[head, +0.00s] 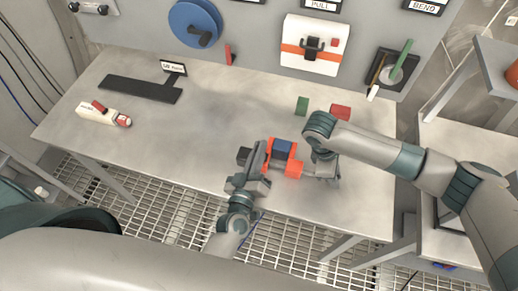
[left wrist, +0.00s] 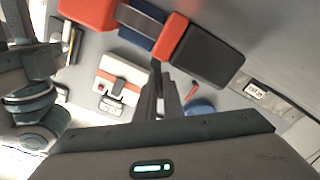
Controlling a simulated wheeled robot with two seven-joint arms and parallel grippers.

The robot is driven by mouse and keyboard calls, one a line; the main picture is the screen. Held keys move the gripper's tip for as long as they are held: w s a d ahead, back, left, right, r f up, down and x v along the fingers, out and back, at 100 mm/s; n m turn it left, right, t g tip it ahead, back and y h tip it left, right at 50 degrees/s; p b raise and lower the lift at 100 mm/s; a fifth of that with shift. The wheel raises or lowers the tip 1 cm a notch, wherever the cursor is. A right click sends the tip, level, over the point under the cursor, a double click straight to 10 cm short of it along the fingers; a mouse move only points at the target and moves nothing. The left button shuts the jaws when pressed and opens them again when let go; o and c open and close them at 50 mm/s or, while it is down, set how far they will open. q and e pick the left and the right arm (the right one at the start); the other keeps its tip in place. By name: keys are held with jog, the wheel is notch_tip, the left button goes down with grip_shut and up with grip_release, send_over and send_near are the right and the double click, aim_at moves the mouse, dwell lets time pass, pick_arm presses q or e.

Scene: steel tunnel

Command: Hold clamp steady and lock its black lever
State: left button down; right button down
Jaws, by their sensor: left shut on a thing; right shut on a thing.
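The clamp (head: 295,166) is an orange frame around a blue block (head: 281,148), near the table's front edge. A dark block (head: 243,157), perhaps the black lever, projects from its left end. My left gripper (head: 261,153) is shut on the clamp between the orange frame and the dark block. In the left wrist view its fingers (left wrist: 160,80) meet the clamp beside the orange part (left wrist: 171,38) and the dark block (left wrist: 203,55). My right gripper (head: 311,172) is shut at the clamp's right orange end; its fingers and exact grip are mostly hidden by my right wrist.
A green block (head: 302,106) and a red block (head: 341,112) lie behind the clamp. A white and red tool (head: 103,114) and a black stand (head: 140,89) are at left. The table (head: 190,140) is clear left of the clamp. A wall panel (head: 255,50) stands behind.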

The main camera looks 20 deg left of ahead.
pick_arm(q)
jog(key=c, duration=1.9)
grip_release()
jog(key=shift+o, duration=0.2)
jog(key=s, duration=1.2)
pick_arm(e)
jog(key=c, duration=1.5)
grip_release()
jog(key=shift+c, duration=0.2)
jog(key=shift+r, duration=0.15)
jog(key=v, duration=1.1)
jog(key=shift+a+r, duration=0.25)
jog(key=shift+r, duration=0.05)
